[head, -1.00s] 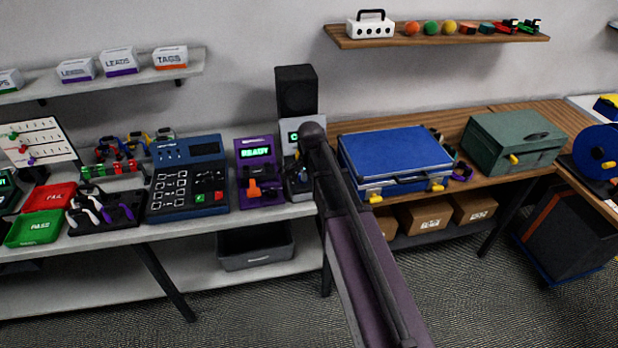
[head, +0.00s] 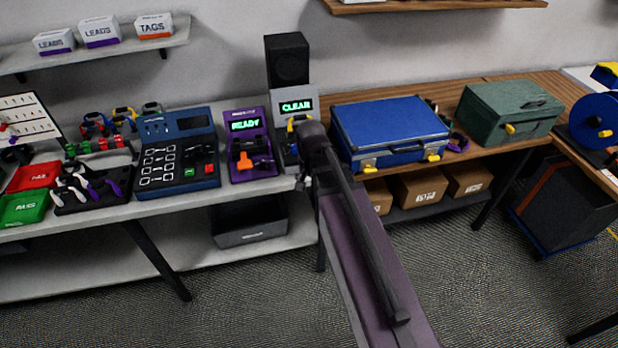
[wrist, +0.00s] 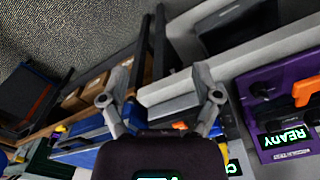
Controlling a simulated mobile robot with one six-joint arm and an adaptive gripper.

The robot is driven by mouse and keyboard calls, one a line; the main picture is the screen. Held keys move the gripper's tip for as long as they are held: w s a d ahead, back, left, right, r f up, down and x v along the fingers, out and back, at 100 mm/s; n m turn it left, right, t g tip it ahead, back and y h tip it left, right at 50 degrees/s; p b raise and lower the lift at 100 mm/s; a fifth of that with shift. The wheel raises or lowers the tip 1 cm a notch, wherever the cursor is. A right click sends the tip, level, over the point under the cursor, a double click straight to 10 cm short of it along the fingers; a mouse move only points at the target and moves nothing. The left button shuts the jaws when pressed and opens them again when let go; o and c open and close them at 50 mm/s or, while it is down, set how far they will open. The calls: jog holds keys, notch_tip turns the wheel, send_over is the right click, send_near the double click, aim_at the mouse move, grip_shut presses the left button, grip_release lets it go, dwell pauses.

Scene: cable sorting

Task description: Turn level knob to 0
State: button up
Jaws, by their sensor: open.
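My gripper (wrist: 161,82) is open and empty in the wrist view, its two fingers apart above the bench's front edge. In the head view my gripper (head: 303,180) is small and partly hidden by my arm, in front of the grey unit (head: 276,103) with a green "CLEAR" screen. Left of it stands a purple unit (head: 240,114) with a green "READY" screen and an orange handle (head: 245,160). A round black knob (wrist: 262,89) shows on the purple unit in the wrist view, apart from the fingers. No "level" label or scale is readable, and my arm covers part of the grey unit.
A dark blue keypad unit (head: 187,123) stands left of the purple unit. A blue case (head: 390,120) lies to the right on the wooden bench. A black speaker (head: 287,60) stands behind the grey unit. A dark bin (head: 250,237) sits on the shelf below.

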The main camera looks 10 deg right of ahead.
jog(key=s+n, duration=0.1)
jog(key=s+f+n+b, duration=0.1)
jog(key=s, duration=0.1)
jog(key=s+f+n, duration=0.1)
jog(key=shift+s+n+b, duration=0.2)
jog(key=shift+n+b, duration=0.1)
jog(key=shift+s, duration=0.15)
jog(key=shift+s+d+n, duration=0.1)
jog(key=shift+s+n, duration=0.9)
jog(key=shift+s, duration=0.1)
